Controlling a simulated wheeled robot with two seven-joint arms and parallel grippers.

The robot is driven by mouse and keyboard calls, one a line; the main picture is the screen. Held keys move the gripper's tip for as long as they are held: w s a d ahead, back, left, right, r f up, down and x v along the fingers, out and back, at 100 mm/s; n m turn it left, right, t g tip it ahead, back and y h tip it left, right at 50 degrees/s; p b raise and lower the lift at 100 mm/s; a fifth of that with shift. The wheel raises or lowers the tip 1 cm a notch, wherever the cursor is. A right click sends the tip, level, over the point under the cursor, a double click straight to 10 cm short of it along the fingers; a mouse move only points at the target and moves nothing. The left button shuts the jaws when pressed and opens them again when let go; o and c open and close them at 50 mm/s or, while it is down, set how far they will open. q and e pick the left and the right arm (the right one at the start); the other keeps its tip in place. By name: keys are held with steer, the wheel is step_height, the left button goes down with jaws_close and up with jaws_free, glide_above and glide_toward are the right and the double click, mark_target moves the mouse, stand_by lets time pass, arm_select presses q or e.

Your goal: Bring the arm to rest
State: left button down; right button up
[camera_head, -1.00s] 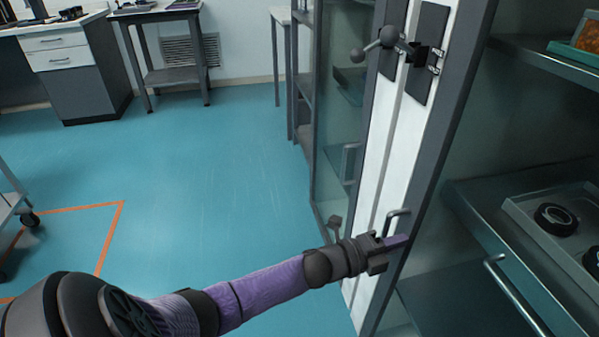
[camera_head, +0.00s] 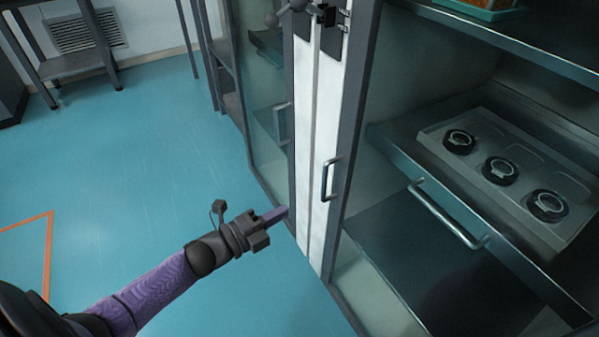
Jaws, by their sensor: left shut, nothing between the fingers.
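My left arm, with a purple sleeve, comes in from the lower left. Its gripper (camera_head: 279,213) is shut and empty, in front of the lower part of the cabinet front in the picture. The vertical handle (camera_head: 330,179) of the white and grey cabinet door is up and to the right of the fingertips, apart from them. My right gripper is not in view.
An open cabinet on the right has a pulled-out drawer (camera_head: 506,251) with a metal handle (camera_head: 447,215). A grey tray (camera_head: 436,137) there holds three black ring-shaped parts. Blue floor (camera_head: 130,190) is clear on the left. A dark side table (camera_head: 75,68) stands at the back.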

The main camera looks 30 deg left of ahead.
arm_select(q)
steer(key=s+a+f+n+g+y+p, duration=0.2)
steer(key=s+f+n+g+y+p, duration=0.65)
steer(key=s+f+n, duration=0.9)
steer(key=s+d+n+g+p, duration=0.1)
steer(key=s+g, duration=0.3)
steer(key=s, duration=0.8)
steer(key=s+d+f+n+g+p, duration=0.1)
steer(key=s+d+n+g+p, duration=0.1)
steer(key=s, duration=1.1)
steer(key=shift+s+d+g, duration=0.15)
steer(key=shift+d+g, duration=0.75)
steer(key=shift+g, duration=0.35)
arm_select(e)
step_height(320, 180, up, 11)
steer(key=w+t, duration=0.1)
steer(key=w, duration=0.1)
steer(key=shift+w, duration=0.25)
arm_select(q)
steer(key=shift+f, duration=0.1)
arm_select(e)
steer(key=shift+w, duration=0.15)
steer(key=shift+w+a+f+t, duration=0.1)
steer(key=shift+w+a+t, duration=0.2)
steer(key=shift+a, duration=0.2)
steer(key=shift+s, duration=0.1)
